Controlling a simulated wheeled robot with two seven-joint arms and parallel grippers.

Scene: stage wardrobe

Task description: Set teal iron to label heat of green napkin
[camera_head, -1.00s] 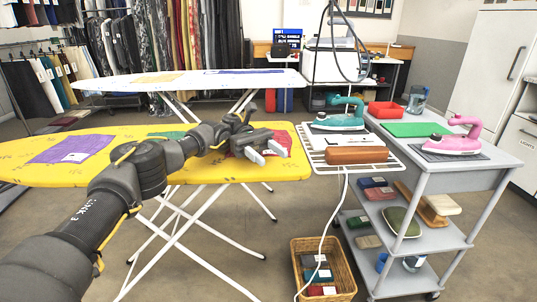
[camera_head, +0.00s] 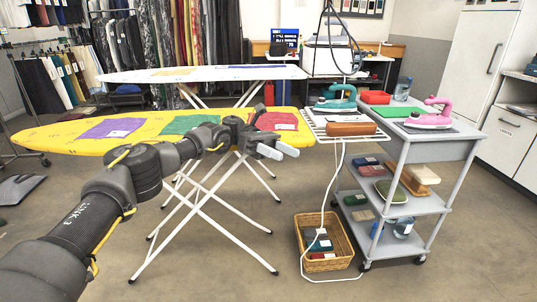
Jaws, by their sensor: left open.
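The teal iron (camera_head: 336,99) rests at the right end of the yellow ironing board, on the wire rack (camera_head: 352,138) side beside the grey cart. The green napkin (camera_head: 188,124) lies flat on the yellow ironing board (camera_head: 50,137), between a purple napkin (camera_head: 112,128) and a red one (camera_head: 276,121). Its label is too small to read, and the iron's dial cannot be made out. My left gripper (camera_head: 277,151) is open and empty, in front of the board's right end and left of the rack, apart from the iron. My right gripper is out of view.
A brown block (camera_head: 351,129) lies on the rack's front. A wicker basket (camera_head: 343,243) and a white cord lie on the floor.

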